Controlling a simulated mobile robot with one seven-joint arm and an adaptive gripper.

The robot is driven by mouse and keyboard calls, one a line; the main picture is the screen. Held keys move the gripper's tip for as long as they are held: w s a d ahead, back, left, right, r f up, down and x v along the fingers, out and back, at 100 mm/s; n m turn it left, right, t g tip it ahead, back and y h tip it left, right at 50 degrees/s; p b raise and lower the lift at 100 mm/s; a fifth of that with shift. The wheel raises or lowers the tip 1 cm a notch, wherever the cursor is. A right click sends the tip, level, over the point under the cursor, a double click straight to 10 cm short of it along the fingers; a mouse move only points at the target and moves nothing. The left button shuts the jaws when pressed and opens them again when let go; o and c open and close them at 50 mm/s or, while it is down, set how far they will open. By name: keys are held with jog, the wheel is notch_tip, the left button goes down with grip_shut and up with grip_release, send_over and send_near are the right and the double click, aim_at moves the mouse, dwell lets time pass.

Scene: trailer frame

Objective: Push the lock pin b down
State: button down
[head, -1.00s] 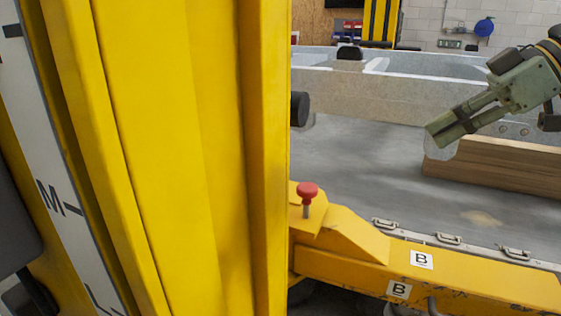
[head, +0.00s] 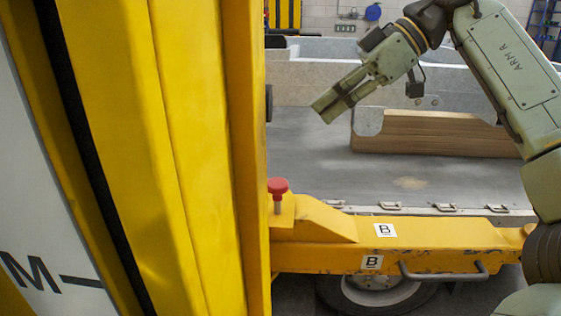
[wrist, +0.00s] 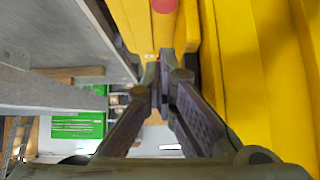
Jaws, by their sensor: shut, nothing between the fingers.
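The lock pin b is a red knob (head: 278,186) on a short metal stem, which shows between knob and block. It stands upright on a yellow block at the left end of the yellow beam marked B (head: 430,234). In the wrist view the red knob (wrist: 163,5) is cut off by the top edge, beyond my fingertips. My gripper (head: 324,108) is shut and empty. In the head view its tips point down-left, above and to the right of the knob, apart from it. In the wrist view my fingertips (wrist: 161,62) meet below the knob.
A tall yellow column (head: 200,160) stands close to the left of the pin. Behind the beam is a grey trailer bed (head: 300,130) with a wooden block (head: 430,135) on it. A wheel (head: 372,295) sits under the beam. The space above the knob looks clear.

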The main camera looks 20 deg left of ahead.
jog(key=shift+f, duration=0.1)
send_over(283, 180)
notch_tip(283, 180, down, 7)
jog(key=shift+r, duration=0.1)
notch_tip(283, 180, down, 2)
jog(key=shift+f+p, duration=0.25)
jog(key=shift+p, duration=0.1)
jog(key=shift+f, duration=0.7)
jog(key=shift+d+f+b, duration=0.1)
jog(key=shift+f+b, duration=0.75)
jog(key=shift+f, duration=1.05)
